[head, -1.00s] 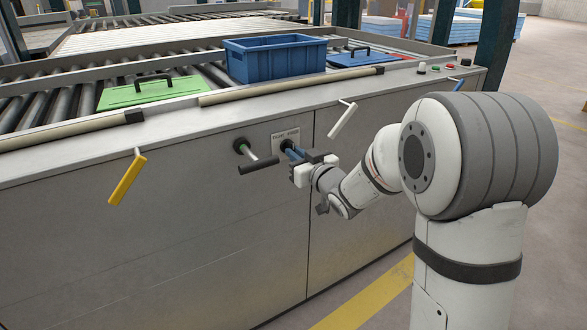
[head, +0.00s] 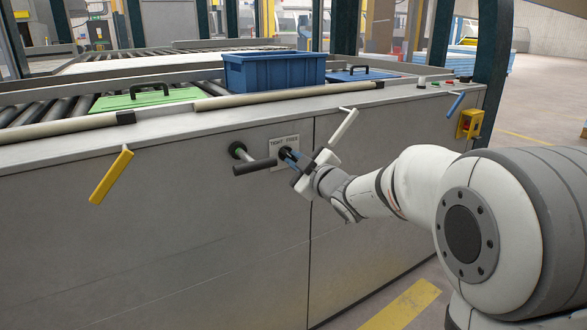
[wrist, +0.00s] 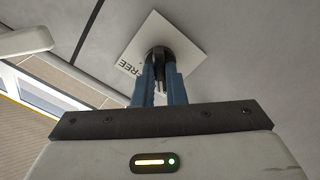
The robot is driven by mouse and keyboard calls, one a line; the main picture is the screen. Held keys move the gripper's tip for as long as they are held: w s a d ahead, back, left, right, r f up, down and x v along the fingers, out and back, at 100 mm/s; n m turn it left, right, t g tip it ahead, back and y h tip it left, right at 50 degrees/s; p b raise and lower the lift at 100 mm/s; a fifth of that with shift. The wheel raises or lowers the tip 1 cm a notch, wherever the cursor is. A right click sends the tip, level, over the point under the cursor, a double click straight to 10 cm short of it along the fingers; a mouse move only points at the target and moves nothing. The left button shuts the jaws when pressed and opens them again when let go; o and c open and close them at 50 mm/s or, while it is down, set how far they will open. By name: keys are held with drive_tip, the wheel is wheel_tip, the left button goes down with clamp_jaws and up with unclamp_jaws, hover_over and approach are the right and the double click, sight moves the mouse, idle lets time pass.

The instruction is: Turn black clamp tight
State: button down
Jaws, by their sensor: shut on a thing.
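The black clamp (head: 285,153) sits on the grey machine front, on a small white plate (head: 276,140) lettered TIGHT and FREE. In the wrist view the clamp (wrist: 160,58) shows as a round dark base with a narrow part between my fingers, in front of the plate (wrist: 186,45). My gripper (head: 293,163) has blue fingers and is shut on the clamp. In the wrist view its fingers (wrist: 158,88) stand on both sides of the clamp. The fingers hide part of the clamp, and the wrist view crops the lettering to "FREE".
A white lever (head: 343,128) sticks out close to the right, above my wrist. A yellow lever (head: 112,177) hangs farther left. A blue bin (head: 275,70) stands on top.

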drive_tip(key=shift+a, duration=0.15)
idle(0.4)
drive_tip(key=c, duration=1.7)
unclamp_jaws()
drive_tip(key=shift+s+r, duration=0.1)
drive_tip(key=shift+s, duration=0.05)
drive_tip(key=shift+o, duration=1.1)
drive_tip(key=p+v, duration=0.1)
drive_tip(key=v, duration=0.6)
drive_tip(key=shift+s+d+p, duration=0.3)
drive_tip(key=shift+p, duration=0.1)
